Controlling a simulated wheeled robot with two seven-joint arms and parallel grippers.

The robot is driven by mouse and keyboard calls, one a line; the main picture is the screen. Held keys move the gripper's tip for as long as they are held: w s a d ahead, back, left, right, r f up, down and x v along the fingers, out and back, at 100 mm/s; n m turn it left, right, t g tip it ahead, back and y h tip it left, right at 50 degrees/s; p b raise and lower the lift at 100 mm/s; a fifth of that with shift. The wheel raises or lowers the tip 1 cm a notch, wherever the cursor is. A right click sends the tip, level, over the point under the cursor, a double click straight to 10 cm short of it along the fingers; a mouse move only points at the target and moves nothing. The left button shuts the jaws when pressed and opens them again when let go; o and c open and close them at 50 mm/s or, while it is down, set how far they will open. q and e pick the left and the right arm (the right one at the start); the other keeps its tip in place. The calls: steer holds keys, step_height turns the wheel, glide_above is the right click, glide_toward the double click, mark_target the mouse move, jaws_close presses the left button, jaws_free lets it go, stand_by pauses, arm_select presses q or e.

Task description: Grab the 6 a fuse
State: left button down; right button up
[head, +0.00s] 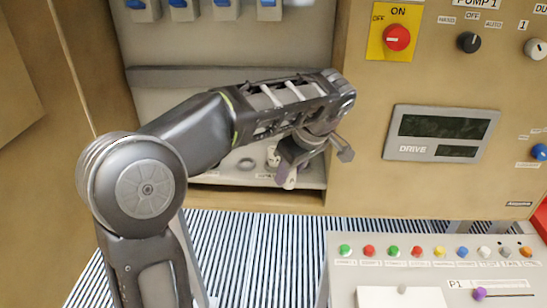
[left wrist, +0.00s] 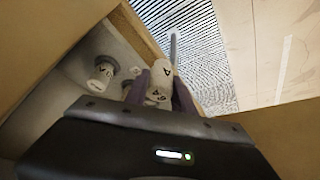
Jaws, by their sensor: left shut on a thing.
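My left gripper (head: 290,172) reaches down at the shelf at the bottom of the open cabinet. My right gripper is not in view.
A panel with a red knob (head: 397,38) and a drive display (head: 440,133) stands to the right. A button console (head: 345,268) is in front. Striped floor lies below.

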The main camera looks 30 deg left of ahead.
arm_select(q)
steer(key=shift+s+d, duration=0.25)
steer(key=shift+d, duration=0.45)
steer(key=shift+f, duration=0.1)
